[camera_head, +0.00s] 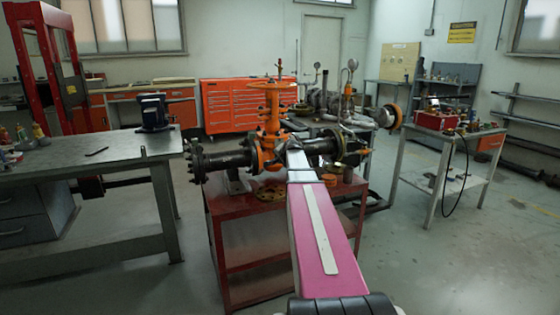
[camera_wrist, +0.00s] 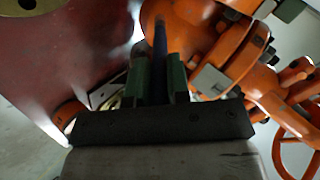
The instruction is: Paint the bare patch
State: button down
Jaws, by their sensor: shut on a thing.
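The orange gate valve (camera_head: 272,112) stands upright between black flanged pipes on a red cart, and its orange body (camera_wrist: 235,50) fills the right of the wrist view. My gripper (camera_wrist: 160,78) is shut on a slim dark stick-like tool (camera_wrist: 160,45), its tip close to the orange body. I cannot tell if it touches, nor see the tool's bristles. A grey area (camera_wrist: 212,80) shows against the orange; I cannot tell whether it is the bare patch or a metal part. In the head view my arm hides the gripper's fingertips.
A grey workbench (camera_head: 80,165) stands at left and a metal table (camera_head: 450,148) at right. Grey floor is free at the right front.

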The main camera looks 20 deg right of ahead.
jog(key=shift+w, duration=1.15)
jog(key=shift+d, duration=3.4)
jog(key=shift+s+a+r, duration=0.1)
jog(key=shift+a+r, duration=0.05)
jog(key=shift+a, duration=1)
jog(key=shift+s+a+r, duration=0.1)
jog(key=shift+a+r, duration=0.05)
jog(key=shift+a, duration=1.05)
jog(key=shift+s+a+r, duration=0.1)
jog(key=shift+a+r, duration=0.05)
jog(key=shift+a, duration=1)
jog(key=shift+w+r, duration=0.15)
jog(key=shift+r, duration=0.3)
jog(key=d, duration=0.7)
